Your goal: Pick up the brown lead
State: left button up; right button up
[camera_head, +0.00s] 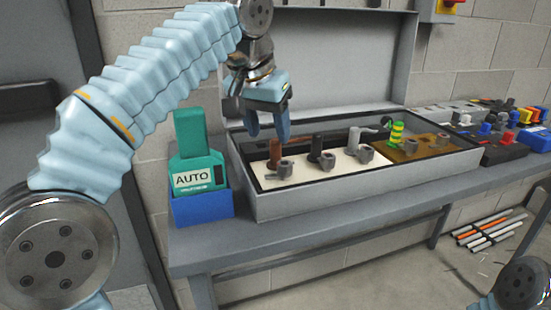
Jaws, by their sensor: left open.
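The brown lead (275,152) stands upright at the left end of the white panel (310,176) inside an open grey case (340,196). A grey socket or clip sits beside its foot. My left gripper (268,136) is open, points down and is just above and slightly left of the brown lead's top. I cannot tell whether a fingertip touches it. A black lead (316,149) and a grey lead (354,139) stand to its right. A green and yellow striped lead (396,134) is on the brown panel (425,149). My right gripper is not in view.
A green tester marked AUTO (195,160) sits in a blue holder (203,207) left of the case. The raised case lid (350,60) stands behind. Coloured parts (500,115) crowd the bench's right end. The bench front strip (300,232) is clear.

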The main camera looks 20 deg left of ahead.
aim_at(274, 141)
pick_arm(q)
jog(key=x, duration=0.7)
jog(key=shift+w+d+r, duration=0.1)
jog(key=shift+c, duration=0.5)
jog(key=c, duration=0.8)
jog(key=shift+r, duration=0.15)
